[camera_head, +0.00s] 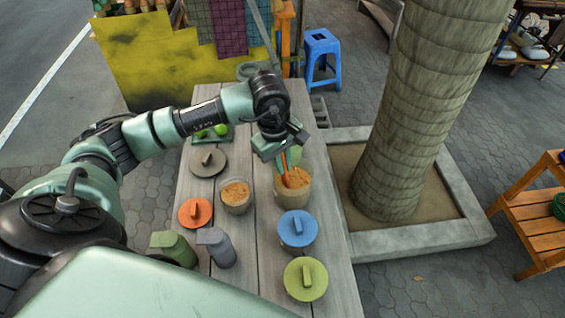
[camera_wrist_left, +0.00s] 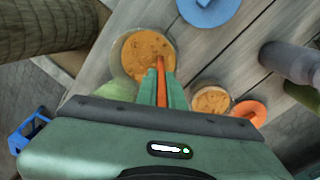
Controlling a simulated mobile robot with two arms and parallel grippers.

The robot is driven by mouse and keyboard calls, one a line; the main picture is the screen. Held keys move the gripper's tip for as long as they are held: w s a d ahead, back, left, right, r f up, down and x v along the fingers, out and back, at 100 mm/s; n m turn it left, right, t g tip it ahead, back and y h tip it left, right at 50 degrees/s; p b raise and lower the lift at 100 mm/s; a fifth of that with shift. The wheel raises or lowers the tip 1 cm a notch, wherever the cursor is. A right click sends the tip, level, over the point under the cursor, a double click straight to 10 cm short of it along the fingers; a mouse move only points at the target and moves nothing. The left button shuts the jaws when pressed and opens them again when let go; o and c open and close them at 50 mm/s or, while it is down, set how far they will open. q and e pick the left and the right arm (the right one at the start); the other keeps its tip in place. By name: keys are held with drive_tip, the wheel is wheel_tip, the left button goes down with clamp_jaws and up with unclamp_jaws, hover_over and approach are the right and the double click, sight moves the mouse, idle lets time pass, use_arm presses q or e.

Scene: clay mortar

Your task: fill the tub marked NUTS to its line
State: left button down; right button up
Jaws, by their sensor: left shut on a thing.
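My left gripper (camera_head: 284,158) is shut on an orange handled tool (camera_head: 285,173) and points down over the larger clear tub (camera_head: 293,200). The tool's lower end is in the orange-brown contents of that tub, so its tip is hidden. In the left wrist view the gripper's green fingers (camera_wrist_left: 161,92) close around the orange handle (camera_wrist_left: 161,66), over the same tub (camera_wrist_left: 117,60). A smaller clear tub (camera_head: 237,207) with similar contents stands open to its left. I cannot read a NUTS mark on any tub. My right gripper is out of view.
An orange lid (camera_head: 195,212) and a grey-brown lid (camera_head: 208,162) lie at left. Blue-lidded (camera_head: 297,229) and yellow-green-lidded (camera_head: 305,279) containers stand nearer me. Green (camera_head: 174,248) and grey (camera_head: 217,247) containers stand front left. A tree trunk (camera_head: 425,110) rises right of the table.

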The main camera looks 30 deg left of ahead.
use_arm(q)
drive_tip(key=shift+r+p, duration=2.75)
drive_tip(key=shift+r, duration=2.8)
